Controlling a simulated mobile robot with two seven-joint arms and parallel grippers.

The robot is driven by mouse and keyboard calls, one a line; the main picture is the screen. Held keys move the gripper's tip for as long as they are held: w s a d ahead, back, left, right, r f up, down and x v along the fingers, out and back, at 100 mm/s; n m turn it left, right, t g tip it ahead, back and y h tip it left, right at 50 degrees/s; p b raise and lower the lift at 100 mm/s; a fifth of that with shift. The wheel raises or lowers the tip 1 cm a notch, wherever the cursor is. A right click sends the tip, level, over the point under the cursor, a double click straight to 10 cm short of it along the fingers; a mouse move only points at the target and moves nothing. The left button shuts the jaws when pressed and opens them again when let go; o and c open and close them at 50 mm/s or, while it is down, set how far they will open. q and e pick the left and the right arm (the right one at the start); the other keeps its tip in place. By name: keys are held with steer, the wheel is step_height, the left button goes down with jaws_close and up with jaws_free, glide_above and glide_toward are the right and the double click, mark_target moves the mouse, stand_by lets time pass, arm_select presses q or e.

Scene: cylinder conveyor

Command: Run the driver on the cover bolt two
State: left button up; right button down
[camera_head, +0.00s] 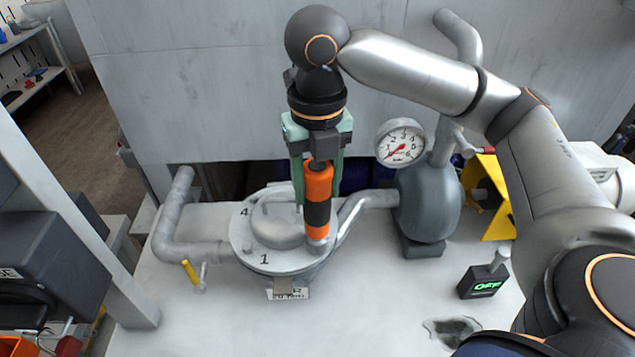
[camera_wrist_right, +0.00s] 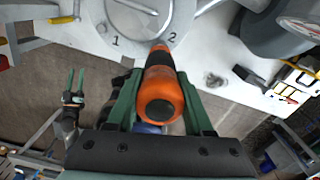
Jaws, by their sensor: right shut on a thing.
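The round cover (camera_head: 277,228) sits on a flanged pipe housing, with the numbers 4 and 1 readable on its rim. The wrist view shows 1 and 2 on the cover (camera_wrist_right: 138,18). My right gripper (camera_head: 318,165) is shut on the orange and black driver (camera_head: 318,190), which points down almost upright. The driver's tip is at the right front rim of the cover, beside the 2 in the wrist view. Bolt two is hidden under the tip; contact cannot be told. My left gripper (camera_wrist_right: 75,85) shows in the wrist view with its green fingers apart and empty.
A pressure gauge (camera_head: 400,142) and a grey tank (camera_head: 428,205) stand right of the cover. A switch box (camera_head: 482,281) reads OFF. A yellow-handled valve (camera_head: 191,272) is at front left. A grey pipe (camera_head: 170,225) runs left. The front bench is mostly clear.

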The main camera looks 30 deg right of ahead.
mark_target(316, 166)
steer(key=shift+a+f, duration=0.1)
stand_by(0.5)
steer(key=shift+w+r, duration=0.1)
steer(key=shift+r, duration=1.75)
